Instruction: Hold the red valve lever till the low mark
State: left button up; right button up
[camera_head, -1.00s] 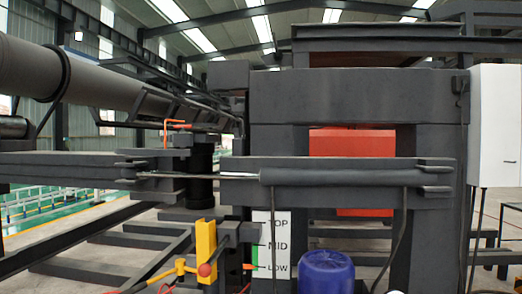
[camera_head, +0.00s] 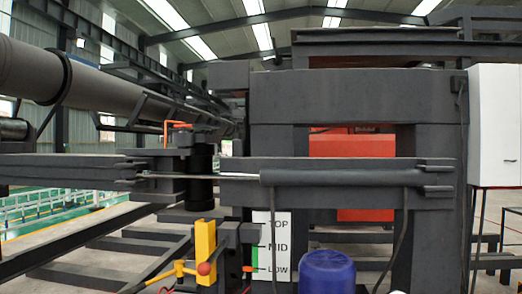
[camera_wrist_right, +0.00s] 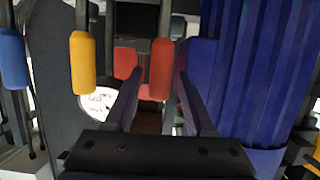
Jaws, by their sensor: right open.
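In the right wrist view, the red valve lever (camera_wrist_right: 160,70) hangs down between the two fingers of my right gripper (camera_wrist_right: 160,76). The fingers are open, one on each side of the lever, and I cannot tell whether either touches it. A yellow lever (camera_wrist_right: 82,62) and a blue lever (camera_wrist_right: 13,57) hang to its left. In the head view, a white scale board (camera_head: 273,246) reads TOP, MID and LOW from top to bottom. A small orange pointer (camera_head: 250,268) sits beside LOW, below a green strip (camera_head: 255,257). My left gripper is not in view.
A ribbed blue body (camera_wrist_right: 240,70) stands close on the right in the wrist view. A round white gauge (camera_wrist_right: 97,103) shows behind the levers. In the head view, a blue drum (camera_head: 327,272) stands before the heavy dark frame (camera_head: 345,97), and a yellow post (camera_head: 206,245) stands left of the scale.

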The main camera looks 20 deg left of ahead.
jog(key=p+v, duration=0.2)
jog(key=v, duration=0.6)
jog(key=shift+s, duration=0.1)
jog(key=s+a+f+n+g+h, duration=0.1)
jog(key=s+f+g, duration=0.4)
jog(key=s, duration=0.5)
jog(key=s+f+g, duration=0.3)
jog(key=s+f, duration=0.4)
jog(key=s, duration=0.3)
jog(key=s+d+f+g+h, duration=0.2)
jog(key=s+d+g, duration=0.1)
jog(key=s, duration=0.5)
jog(key=s+d+f+g+h, duration=0.1)
jog(key=s+d+g+h, duration=0.15)
jog(key=s, duration=0.65)
notch_tip(320, 180, up, 26)
jog(key=p, duration=2.6)
jog(key=shift+d+m, duration=0.4)
jog(key=shift+d, duration=0.05)
jog(key=shift+s+r, duration=0.1)
